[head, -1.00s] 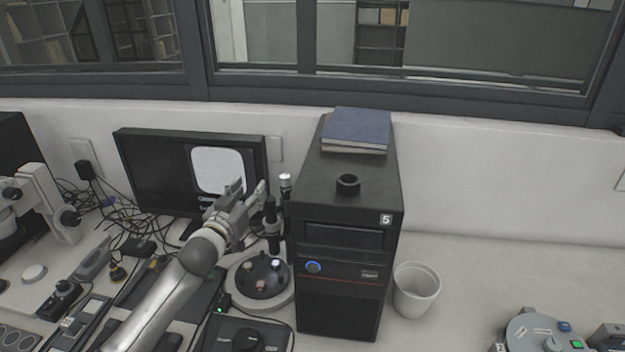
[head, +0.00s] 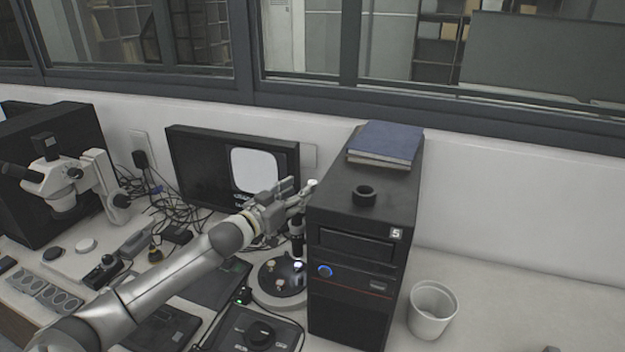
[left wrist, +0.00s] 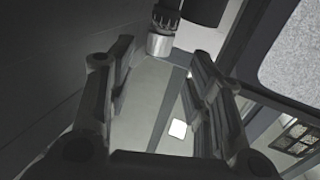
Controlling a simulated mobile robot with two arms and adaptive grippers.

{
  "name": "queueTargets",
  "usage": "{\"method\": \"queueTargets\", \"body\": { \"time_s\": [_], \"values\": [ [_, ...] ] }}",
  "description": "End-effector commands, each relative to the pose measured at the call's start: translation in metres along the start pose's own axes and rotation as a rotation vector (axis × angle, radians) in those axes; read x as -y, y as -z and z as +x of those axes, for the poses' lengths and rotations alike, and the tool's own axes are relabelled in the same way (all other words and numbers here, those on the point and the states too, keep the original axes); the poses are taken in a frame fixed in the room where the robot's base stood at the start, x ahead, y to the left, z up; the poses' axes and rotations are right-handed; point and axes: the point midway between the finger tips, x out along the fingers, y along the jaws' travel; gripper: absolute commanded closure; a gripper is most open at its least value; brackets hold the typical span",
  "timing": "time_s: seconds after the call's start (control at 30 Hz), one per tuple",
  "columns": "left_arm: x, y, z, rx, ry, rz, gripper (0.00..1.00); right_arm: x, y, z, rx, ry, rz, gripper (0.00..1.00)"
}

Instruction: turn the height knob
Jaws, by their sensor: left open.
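The small press stands just left of the black computer tower, with a dark round base (head: 282,277) and an upright black column (head: 297,232). A small bright silver knob top (head: 312,184) shows at its upper end, close to the tower's side; I take it as the height knob. My left gripper (head: 300,188) is open, with its fingers pointing right at this knob. In the left wrist view, the knob's silver end and dark knurled part (left wrist: 161,38) show beyond the open fingers (left wrist: 160,85), at the top of the gap. I cannot tell whether a finger touches it.
The black tower (head: 352,290) stands right beside the gripper, with a blue book (head: 385,142) and a black ring (head: 364,194) on top. A monitor (head: 200,170) is behind. A white cup (head: 432,310) stands to the right. A microscope (head: 65,185) and cables are left.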

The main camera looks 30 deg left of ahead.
Motion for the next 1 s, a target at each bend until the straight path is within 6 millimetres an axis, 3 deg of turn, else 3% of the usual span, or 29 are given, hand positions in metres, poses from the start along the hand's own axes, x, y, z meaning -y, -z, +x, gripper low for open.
{"method": "queueTargets", "body": {
  "time_s": [0.3,0.5,0.93,1.0],
  "values": [
    [-0.001,0.004,0.041,-0.002,0.0,0.001,0.53,-0.005,0.001,-0.017,0.001,-0.006,-0.002,0.53],
    [0.0,0.002,0.058,-0.001,0.001,-0.001,0.53,-0.007,0.001,-0.022,0.002,-0.008,0.0,0.53],
    [-0.001,0.0,0.064,0.0,-0.001,0.001,0.53,-0.008,0.001,-0.023,0.002,-0.01,0.001,0.53],
    [-0.001,0.0,0.064,0.0,-0.001,0.001,0.62,-0.008,0.001,-0.023,0.002,-0.01,0.001,0.53]
  ]
}}
